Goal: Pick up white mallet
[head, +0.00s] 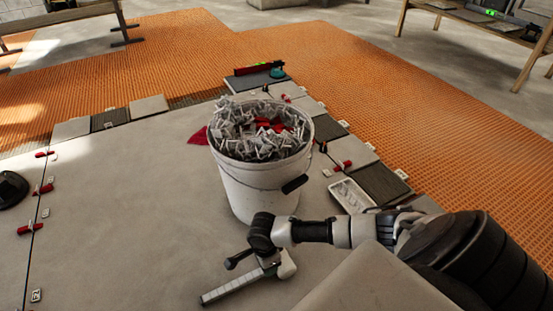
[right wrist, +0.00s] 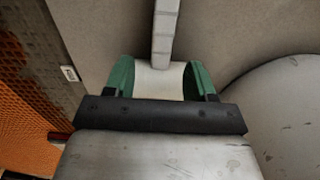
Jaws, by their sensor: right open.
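The white mallet lies on the grey tiled floor in front of the bucket, its pale ribbed handle (head: 228,289) pointing to the lower left in the head view. Its head end is partly hidden by my right arm there. In the right wrist view the handle (right wrist: 165,32) runs up from a white part between the green jaws. My right gripper (right wrist: 160,80) is open, with one jaw on each side of that white part. I cannot tell whether the jaws touch it. My left gripper is not in view.
A white bucket (head: 257,186) full of grey clips stands just beyond the mallet; its curved side also shows in the right wrist view (right wrist: 285,115). A white tray (head: 352,196) lies to the right. Red levelling pieces (head: 43,189) stand along tile joints. Bare tile lies left.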

